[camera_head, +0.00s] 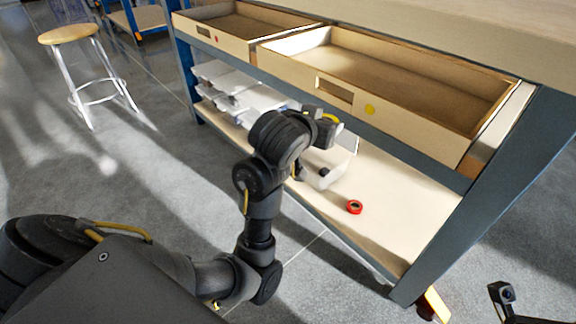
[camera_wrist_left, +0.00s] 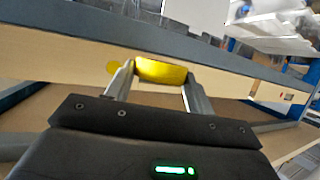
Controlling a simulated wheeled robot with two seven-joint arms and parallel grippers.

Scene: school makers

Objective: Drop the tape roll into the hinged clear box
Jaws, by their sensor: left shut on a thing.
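My left gripper (camera_head: 326,122) is shut on a yellow tape roll (camera_wrist_left: 161,71), held between its two fingertips in the left wrist view. The hinged clear box (camera_head: 326,176) stands on the lower shelf, below and close to the gripper, partly hidden by my arm. A pale panel, which looks like its raised lid (camera_head: 347,141), stands behind it.
A red tape roll (camera_head: 354,207) lies on the lower shelf (camera_head: 400,215), right of the box. White bins (camera_head: 245,95) stand on the shelf to the left. Two open wooden drawers (camera_head: 375,90) overhang the shelf. A blue-grey bench leg (camera_head: 480,200) bounds it at right. A stool (camera_head: 70,40) stands far left.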

